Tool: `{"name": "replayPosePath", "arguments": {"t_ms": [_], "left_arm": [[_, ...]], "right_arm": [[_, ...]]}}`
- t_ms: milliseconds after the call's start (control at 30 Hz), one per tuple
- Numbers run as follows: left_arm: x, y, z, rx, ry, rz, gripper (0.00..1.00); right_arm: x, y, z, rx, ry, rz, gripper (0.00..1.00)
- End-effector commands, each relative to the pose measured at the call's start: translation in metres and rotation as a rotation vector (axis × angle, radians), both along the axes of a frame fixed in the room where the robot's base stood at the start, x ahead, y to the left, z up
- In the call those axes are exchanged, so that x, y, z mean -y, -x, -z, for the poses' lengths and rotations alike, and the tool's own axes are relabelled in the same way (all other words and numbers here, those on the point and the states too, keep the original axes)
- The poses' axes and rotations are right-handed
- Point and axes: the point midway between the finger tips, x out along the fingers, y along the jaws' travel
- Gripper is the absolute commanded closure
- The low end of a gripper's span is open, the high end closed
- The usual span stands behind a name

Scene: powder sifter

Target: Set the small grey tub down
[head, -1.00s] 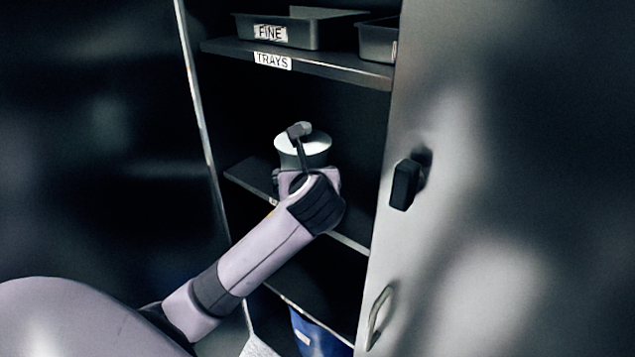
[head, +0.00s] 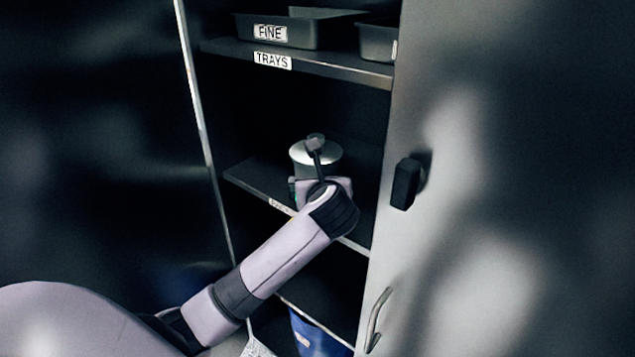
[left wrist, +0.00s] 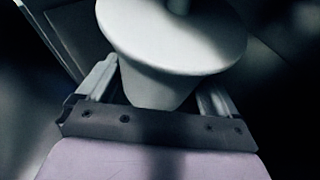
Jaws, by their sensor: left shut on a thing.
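The small grey tub (head: 299,170) has a pale round top and stands upright in my left gripper, inside the open cabinet at the middle shelf (head: 246,178). I cannot tell whether its base touches the shelf; my wrist hides its lower part. In the left wrist view the tub (left wrist: 165,60) shows a wide pale rim and a tapered body between the two fingers of my left gripper (left wrist: 158,90), which is shut on it. My right gripper is in neither view.
The upper shelf, labelled TRAYS (head: 272,61), holds a dark tray marked FINE (head: 330,33) and another dark tray (head: 378,42). A blue container (head: 318,338) stands low in the cabinet. The metal door (head: 480,150) with its black knob (head: 405,184) bounds the right side.

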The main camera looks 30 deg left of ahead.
Motion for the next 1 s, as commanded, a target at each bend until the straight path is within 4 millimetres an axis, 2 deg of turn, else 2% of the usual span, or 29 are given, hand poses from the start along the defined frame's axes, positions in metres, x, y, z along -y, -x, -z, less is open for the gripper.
{"name": "replayPosePath", "arguments": {"t_ms": [33, 67, 367, 467, 900, 1000], "left_arm": [[0.000, 0.000, 0.000, 0.001, -0.002, 0.000, 0.46], [0.000, 0.000, 0.002, -0.001, -0.001, 0.000, 0.00], [0.000, 0.000, 0.000, 0.001, 0.001, 0.000, 0.00], [0.006, 0.006, -0.006, 0.000, 0.000, 0.002, 0.00], [0.058, 0.067, -0.039, 0.000, 0.003, 0.003, 0.00], [0.066, 0.076, -0.044, 0.000, 0.001, 0.002, 0.00]], "right_arm": [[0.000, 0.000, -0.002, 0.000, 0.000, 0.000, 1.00], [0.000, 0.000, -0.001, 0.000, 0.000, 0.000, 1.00], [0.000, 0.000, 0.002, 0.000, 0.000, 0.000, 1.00], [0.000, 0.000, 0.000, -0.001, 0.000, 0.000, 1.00], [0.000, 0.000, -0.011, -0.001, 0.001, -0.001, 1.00], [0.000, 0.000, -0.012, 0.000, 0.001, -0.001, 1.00]]}}
